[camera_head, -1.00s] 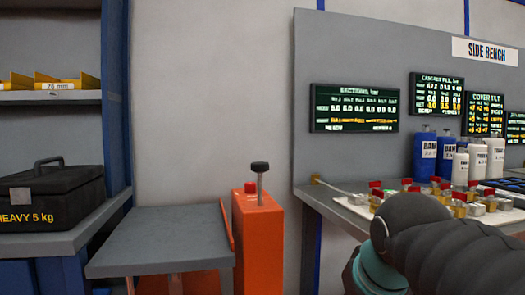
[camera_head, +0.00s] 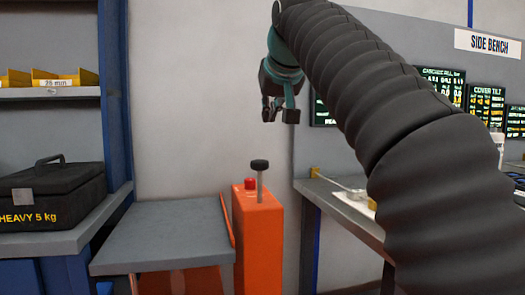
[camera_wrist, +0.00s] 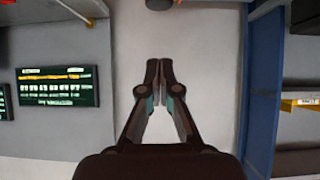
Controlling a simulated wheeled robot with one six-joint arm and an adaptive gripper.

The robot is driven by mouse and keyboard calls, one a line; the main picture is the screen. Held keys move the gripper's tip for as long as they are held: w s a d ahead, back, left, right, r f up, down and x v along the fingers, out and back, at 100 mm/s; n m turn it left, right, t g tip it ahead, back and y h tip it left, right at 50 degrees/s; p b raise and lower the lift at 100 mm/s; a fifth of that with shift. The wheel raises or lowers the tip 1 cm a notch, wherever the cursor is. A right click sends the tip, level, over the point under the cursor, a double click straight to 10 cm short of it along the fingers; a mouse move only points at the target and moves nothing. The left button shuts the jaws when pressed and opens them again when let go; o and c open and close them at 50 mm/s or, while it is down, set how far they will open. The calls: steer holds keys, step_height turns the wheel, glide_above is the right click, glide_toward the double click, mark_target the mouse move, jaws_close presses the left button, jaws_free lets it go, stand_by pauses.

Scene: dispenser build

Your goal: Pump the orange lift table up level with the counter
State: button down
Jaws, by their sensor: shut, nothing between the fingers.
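The lift table has a grey top (camera_head: 165,235) over an orange base, low in the head view. Its top sits a little below the grey counter (camera_head: 40,244) on its left. An orange pump post (camera_head: 259,245) stands at its right, with a red button (camera_head: 250,184) and an upright lever (camera_head: 260,185) with a black knob (camera_head: 260,165). My gripper (camera_head: 280,116) is above and slightly right of the knob, pointing down, apart from it. Its fingers (camera_wrist: 159,68) are shut and empty in the wrist view.
A black "HEAVY 5 kg" case (camera_head: 50,195) rests on the left counter. A blue upright (camera_head: 115,100) stands beside it. The side bench (camera_head: 345,215) is at the right, partly hidden by my arm. The wall behind the lever is clear.

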stand_by(0.3)
glide_above(261, 164)
step_height(261, 164, down, 6)
steer(key=shift+f+b, duration=1.1)
steer(key=shift+f, duration=0.8)
step_height(261, 164, down, 9)
steer(key=b, duration=0.6)
